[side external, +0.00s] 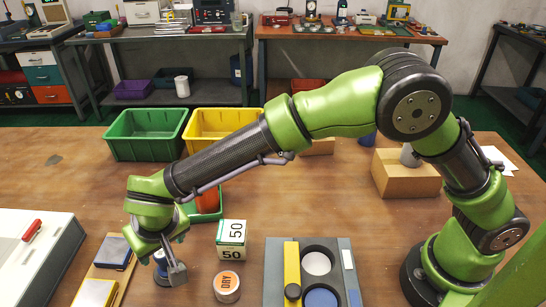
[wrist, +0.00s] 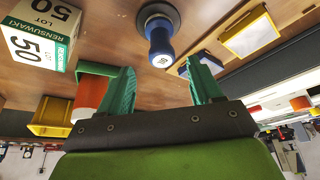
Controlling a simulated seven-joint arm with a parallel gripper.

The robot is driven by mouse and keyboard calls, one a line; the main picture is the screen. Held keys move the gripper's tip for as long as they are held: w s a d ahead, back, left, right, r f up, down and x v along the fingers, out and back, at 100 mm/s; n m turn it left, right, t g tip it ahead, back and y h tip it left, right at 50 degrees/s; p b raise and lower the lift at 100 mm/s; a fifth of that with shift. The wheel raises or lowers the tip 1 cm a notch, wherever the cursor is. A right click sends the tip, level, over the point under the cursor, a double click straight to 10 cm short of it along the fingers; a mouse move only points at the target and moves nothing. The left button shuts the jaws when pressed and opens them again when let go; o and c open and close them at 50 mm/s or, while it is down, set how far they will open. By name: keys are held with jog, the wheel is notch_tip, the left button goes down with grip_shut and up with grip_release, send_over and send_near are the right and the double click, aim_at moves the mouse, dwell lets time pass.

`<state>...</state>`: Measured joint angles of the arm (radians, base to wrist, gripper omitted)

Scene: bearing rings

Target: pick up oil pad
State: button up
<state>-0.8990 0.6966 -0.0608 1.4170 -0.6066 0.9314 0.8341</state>
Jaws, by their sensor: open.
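No readable label marks anything as the oil pad. A blue-handled piece with a round dark base and a pale, lettered top (wrist: 160,45) stands upright on the table, and it shows partly hidden behind my gripper in the side view (side external: 160,257). My gripper (wrist: 163,82) is open and empty, with the piece in line with the gap between its fingers; in the side view, my gripper (side external: 170,270) is low beside it. I cannot tell whether they touch. A blue pad (side external: 114,251) and a yellow pad (side external: 95,292) lie on a wooden board to the left.
A box marked 50 (side external: 231,238) and a round tin marked DRY (side external: 227,286) stand right of my gripper. A grey fixture (side external: 340,243) with a yellow lever lies further right. Green (side external: 145,135) and yellow (side external: 220,129) bins stand behind. A white case (side external: 35,255) is far left.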

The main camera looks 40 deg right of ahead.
aim_at(161, 253)
jog(key=shift+a+x, duration=0.2)
jog(key=shift+x, duration=2.9)
jog(key=shift+s, duration=0.15)
jog(key=shift+c, duration=0.3)
jog(key=c, duration=1.1)
